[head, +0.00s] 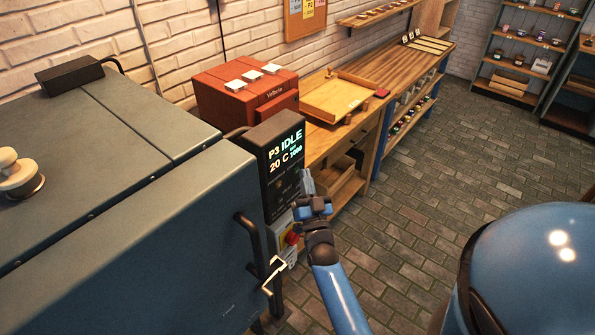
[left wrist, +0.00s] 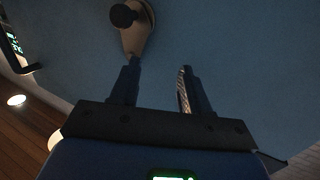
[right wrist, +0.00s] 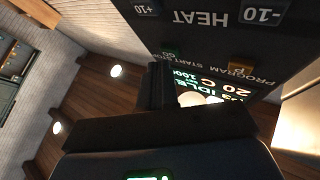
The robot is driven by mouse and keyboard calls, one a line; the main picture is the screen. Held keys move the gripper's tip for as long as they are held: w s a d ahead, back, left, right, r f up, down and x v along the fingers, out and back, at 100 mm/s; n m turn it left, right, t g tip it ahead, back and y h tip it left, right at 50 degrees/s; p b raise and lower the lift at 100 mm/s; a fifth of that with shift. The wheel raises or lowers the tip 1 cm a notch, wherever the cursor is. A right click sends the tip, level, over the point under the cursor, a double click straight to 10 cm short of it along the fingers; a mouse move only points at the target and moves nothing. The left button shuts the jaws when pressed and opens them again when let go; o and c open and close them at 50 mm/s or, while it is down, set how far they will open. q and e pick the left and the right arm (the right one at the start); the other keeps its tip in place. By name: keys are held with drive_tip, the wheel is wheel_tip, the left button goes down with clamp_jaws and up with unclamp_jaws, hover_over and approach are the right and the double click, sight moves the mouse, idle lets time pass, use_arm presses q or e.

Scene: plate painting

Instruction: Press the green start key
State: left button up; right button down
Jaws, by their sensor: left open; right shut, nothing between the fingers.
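The control box (head: 278,165) on the kiln's front has a lit display reading P3 IDLE, 20 C. In the right wrist view the panel (right wrist: 205,40) appears upside down, with HEAT and PROGRAM START lettering. A small green key (right wrist: 172,54) shows just past my right gripper's fingertips, partly hidden by them. My right gripper (right wrist: 158,68) is shut and empty, close to the panel; in the head view it is before the box's lower part (head: 306,184). Whether it touches the key cannot be told. My left gripper (left wrist: 158,72) is open and empty, facing a blue-grey surface.
The large grey kiln (head: 150,230) fills the left, with a dark handle (head: 249,235). A red and yellow switch (head: 291,238) sits below the panel. A tan lever with a dark knob (left wrist: 133,30) is near my left fingers. The brick floor (head: 425,185) is open to the right.

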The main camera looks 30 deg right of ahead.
drive_tip(key=shift+w+a, duration=0.15)
drive_tip(key=shift+w, duration=0.2)
idle(0.8)
drive_tip(key=shift+s, duration=0.2)
drive_tip(key=shift+s+d+b, duration=0.3)
drive_tip(key=shift+s, duration=0.25)
idle(0.4)
drive_tip(key=shift+s+d+b, duration=0.15)
drive_tip(key=shift+s+d, duration=0.15)
drive_tip(key=shift+s, duration=0.45)
drive_tip(key=shift+s+d+b, duration=0.2)
drive_tip(key=shift+s+d, duration=0.15)
drive_tip(key=shift+s, duration=0.45)
drive_tip(key=shift+s+d+b, duration=0.15)
drive_tip(key=shift+s+d, duration=0.15)
drive_tip(key=shift+s, duration=0.45)
